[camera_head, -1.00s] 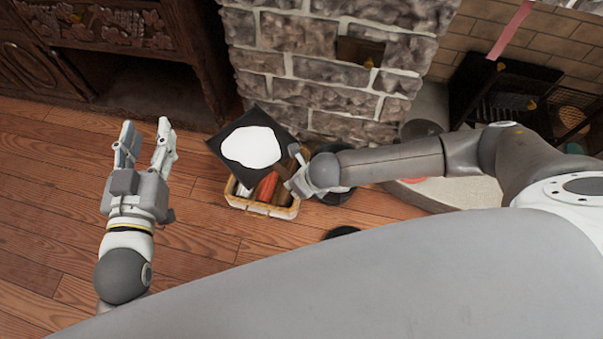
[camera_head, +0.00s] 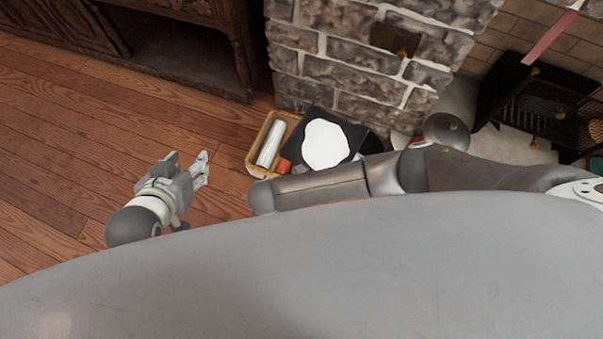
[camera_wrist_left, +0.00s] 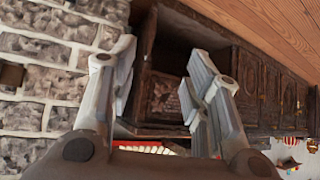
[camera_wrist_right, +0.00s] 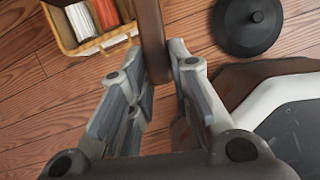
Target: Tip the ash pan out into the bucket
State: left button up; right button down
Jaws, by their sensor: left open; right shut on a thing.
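The ash pan (camera_head: 354,132) is a flat black square tray in the head view. White ash (camera_head: 325,144) lies on it. It is held over the right side of a basket and a dark round shape, probably the bucket (camera_head: 373,144), which is mostly hidden behind it. My right gripper (camera_wrist_right: 158,68) is shut on a dark strip of the pan (camera_wrist_right: 152,35) in the right wrist view; my arm hides this grip in the head view. My left gripper (camera_head: 188,158) is open and empty, left of the basket. Its spread fingers show in the left wrist view (camera_wrist_left: 158,78).
The tan basket (camera_head: 254,158) holds a white roll and red items. A stone chimney wall (camera_head: 345,75) stands behind. A grey metal vessel (camera_head: 449,127) and black grate (camera_head: 520,90) are at right. A black lid (camera_wrist_right: 248,28) lies on the floor. Floor at left is clear.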

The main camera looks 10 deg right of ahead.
pick_arm(q)
jog(key=shift+s+a+f+g+y+p, duration=0.1)
jog(key=shift+s+a+f+g, duration=0.1)
jog(key=shift+s+f+g, duration=0.25)
jog(key=shift+s+a+f+g+y+p, duration=0.1)
jog(key=shift+s+a+g, duration=0.1)
jog(key=shift+s, duration=0.45)
jog(key=shift+s+a+f+g+y+p, duration=0.15)
jog(key=shift+s+f+g, duration=0.2)
jog(key=shift+s, duration=0.2)
pick_arm(e)
jog(key=shift+s+a+m+g+h, duration=0.5)
jog(key=shift+s+a+m, duration=0.8)
jog(key=shift+m, duration=0.3)
pick_arm(q)
jog(key=shift+r, duration=0.1)
pick_arm(e)
jog(key=shift+d+r, duration=0.1)
